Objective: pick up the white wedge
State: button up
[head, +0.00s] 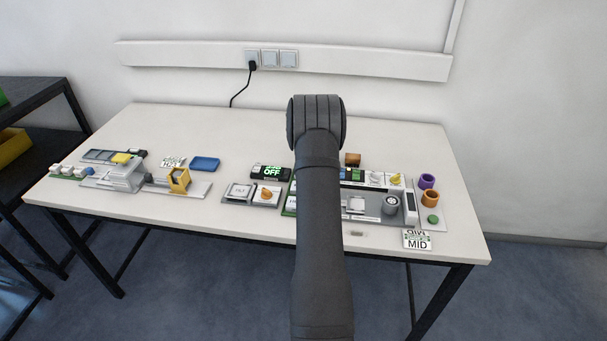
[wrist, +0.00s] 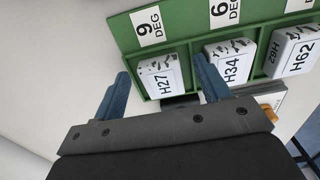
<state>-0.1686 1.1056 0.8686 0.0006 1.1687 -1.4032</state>
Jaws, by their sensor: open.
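White wedges with dark-speckled edges sit in compartments of a green rack (wrist: 180,32) in the wrist view. They are labelled H27 (wrist: 161,76), H34 (wrist: 230,62) and H62 (wrist: 295,50). The rack's rim carries tags reading 9 DEG and 6 DEG. The H27 wedge lies in the leftmost visible compartment, under the 9 DEG tag. My gripper (wrist: 162,72) is open, its two blue fingers apart with the H27 wedge seen between them. I cannot tell how far the fingertips are from it. In the head view my arm hides the gripper.
On the white table (head: 270,125), a grey fixture with a yellow part (head: 179,179) stands left. A display reading OFF (head: 270,172) is left of my arm. Purple (head: 428,182) and orange (head: 429,198) cups and a MID card (head: 416,244) are right. The table's back is mostly clear.

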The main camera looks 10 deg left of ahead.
jog(key=shift+f, duration=0.25)
jog(key=c, duration=1.1)
jog(key=shift+o, duration=0.2)
jog(key=shift+r, duration=0.15)
